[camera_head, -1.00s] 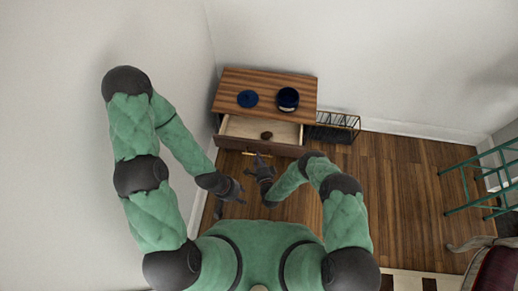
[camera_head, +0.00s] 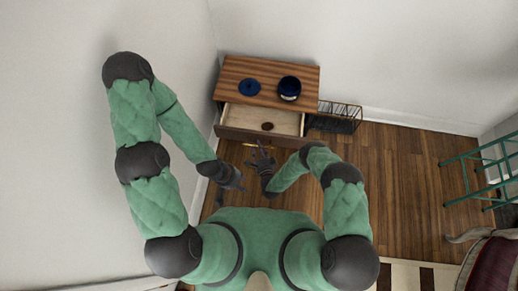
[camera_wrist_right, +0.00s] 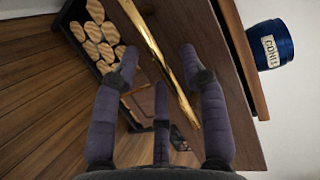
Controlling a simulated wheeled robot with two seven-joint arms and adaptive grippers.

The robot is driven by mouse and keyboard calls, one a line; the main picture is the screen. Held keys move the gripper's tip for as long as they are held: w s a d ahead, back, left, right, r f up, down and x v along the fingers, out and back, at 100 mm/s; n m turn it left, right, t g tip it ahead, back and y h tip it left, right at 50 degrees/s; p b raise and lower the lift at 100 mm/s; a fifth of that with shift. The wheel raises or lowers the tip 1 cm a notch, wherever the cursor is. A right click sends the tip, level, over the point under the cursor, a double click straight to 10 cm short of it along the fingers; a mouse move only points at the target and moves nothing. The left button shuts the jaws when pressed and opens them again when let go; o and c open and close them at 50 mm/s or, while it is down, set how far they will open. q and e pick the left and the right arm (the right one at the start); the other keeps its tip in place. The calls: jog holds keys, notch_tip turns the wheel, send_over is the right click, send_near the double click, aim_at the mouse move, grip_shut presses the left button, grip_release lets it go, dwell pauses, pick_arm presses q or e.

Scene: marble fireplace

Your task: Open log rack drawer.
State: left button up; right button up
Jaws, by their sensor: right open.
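The wooden cabinet (camera_head: 262,72) stands against the back wall. Its drawer (camera_head: 262,120) is pulled out, showing a pale inside with a small brown round object (camera_head: 267,126). A gold bar handle (camera_wrist_right: 165,60) is on the dark wooden drawer front (camera_wrist_right: 207,70) in the right wrist view. My right gripper (camera_head: 263,158) is at the drawer front. In the right wrist view its fingers (camera_wrist_right: 163,75) are open, with the handle running between them; firm contact cannot be told. My left gripper (camera_head: 236,180) is apart from the drawer, lower and to the left; its jaw opening is too small to tell.
A dark blue jar (camera_head: 289,88) and a flat blue lid-like disc (camera_head: 250,87) sit on the cabinet top. A black wire rack (camera_head: 338,117) stands to its right. Cut logs (camera_wrist_right: 98,35) show in the right wrist view. A green metal frame (camera_head: 480,170) is far right. Wooden floor between is clear.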

jog(key=v, duration=1.2)
dwell(0.3)
jog(key=w+d+r+n+g+p, duration=0.2)
jog(key=d+r+n+g, duration=0.35)
jog(key=n+g, duration=0.25)
jog(key=s+d+r+n+g, duration=0.2)
jog(key=s+r+g, duration=0.1)
jog(key=s+r, duration=0.3)
jog(key=s+d+r+n+g+h, duration=0.1)
jog(key=s+d+r+n+g, duration=0.1)
jog(key=s+r, duration=0.3)
jog(key=shift+s+d+r+n+g+p, duration=0.4)
jog(key=shift+s+g, duration=0.5)
jog(key=shift+s, duration=0.3)
